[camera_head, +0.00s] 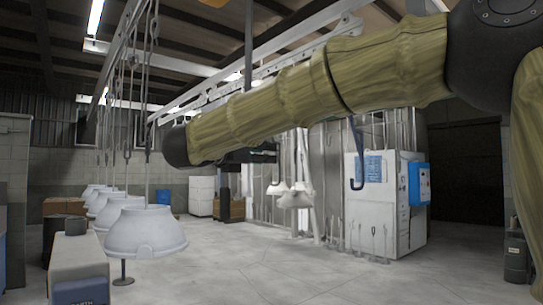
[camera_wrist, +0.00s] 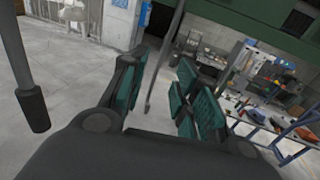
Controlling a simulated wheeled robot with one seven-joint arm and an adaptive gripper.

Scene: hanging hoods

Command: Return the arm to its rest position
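My arm, in a yellowish sleeve, stretches across the upper part of the head view from the right edge to a dark joint at centre left. I cannot make out my gripper in the head view. In the wrist view my gripper (camera_wrist: 163,70) has its two teal-padded fingers spread apart. No held object shows between them, only floor and a thin pole behind. White hoods (camera_head: 146,231) hang in a row on rods at the left of the head view, apart from the visible arm.
More white hoods (camera_head: 294,195) hang farther back near a pale cabinet (camera_head: 385,205) with a blue box (camera_head: 419,184). A grey machine (camera_head: 78,265) stands at lower left. A cluttered workbench (camera_wrist: 262,125) shows in the wrist view. The middle floor (camera_head: 255,265) is clear.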

